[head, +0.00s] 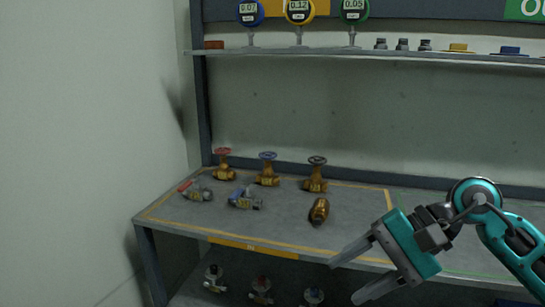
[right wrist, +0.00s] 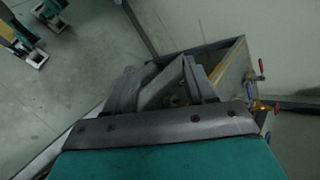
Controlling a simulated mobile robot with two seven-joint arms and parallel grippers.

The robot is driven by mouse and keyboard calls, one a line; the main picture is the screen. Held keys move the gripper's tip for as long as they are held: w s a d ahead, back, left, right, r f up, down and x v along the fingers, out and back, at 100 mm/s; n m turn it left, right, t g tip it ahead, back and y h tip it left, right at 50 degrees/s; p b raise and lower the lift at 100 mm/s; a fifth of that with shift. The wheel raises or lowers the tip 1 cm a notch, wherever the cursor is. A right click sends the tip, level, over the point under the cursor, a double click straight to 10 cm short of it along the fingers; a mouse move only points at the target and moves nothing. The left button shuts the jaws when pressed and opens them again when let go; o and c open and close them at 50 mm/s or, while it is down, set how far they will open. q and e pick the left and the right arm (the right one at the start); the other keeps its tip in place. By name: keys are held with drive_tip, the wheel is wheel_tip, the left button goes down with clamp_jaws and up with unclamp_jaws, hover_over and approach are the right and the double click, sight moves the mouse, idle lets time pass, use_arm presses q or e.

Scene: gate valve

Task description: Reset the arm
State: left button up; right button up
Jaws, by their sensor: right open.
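My right gripper (head: 358,274) is in the lower right of the head view, on a teal arm coming in from the right. Its two grey fingers are spread apart with nothing between them. It is in front of the workbench (head: 290,228), apart from the valves. The right wrist view also shows its fingers (right wrist: 165,85) from behind, with part of the bench beyond them. Three brass gate valves stand on the bench: one with a red wheel (head: 223,164), one with a blue wheel (head: 267,169) and one with a black wheel (head: 316,175). My left gripper is not in the head view.
Two lever ball valves, red-handled (head: 196,192) and blue-handled (head: 245,199), and a brass fitting (head: 319,211) lie in front of the gate valves. A shelf (head: 350,53) above holds round gauges and small parts. More valves (head: 261,288) sit below the bench. The bench's right side looks clear.

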drive_tip(key=s+a+r+m+t+y, duration=0.1)
drive_tip(key=a+m+y, duration=0.35)
drive_tip(key=m, duration=0.25)
drive_tip(key=s+a+m+t+y, duration=0.1)
drive_tip(key=a+m+t+y, duration=0.15)
drive_tip(key=m+y, duration=0.4)
drive_tip(key=w+d+f+m+t+h, duration=0.2)
drive_tip(key=d+f+m+t+h, duration=0.35)
drive_tip(key=m, duration=1.05)
drive_tip(key=w+d+f+m+t+h, duration=0.15)
drive_tip(key=f+m+t+h, duration=0.6)
drive_tip(key=m, duration=0.75)
drive_tip(key=s+d+f+m+g+h, duration=0.2)
drive_tip(key=s+f+m, duration=0.4)
drive_tip(key=f+m, duration=0.3)
drive_tip(key=s+d+f+m+g+h, duration=0.3)
drive_tip(key=s+f+m+g, duration=0.1)
drive_tip(key=s+f+m, duration=0.3)
wheel_tip(320, 180, down, 3)
drive_tip(key=m, duration=0.2)
drive_tip(key=shift+s+m+h, duration=0.2)
drive_tip(key=shift+m+h, duration=0.15)
drive_tip(key=shift+h, duration=0.05)
drive_tip(key=shift+r, duration=0.1)
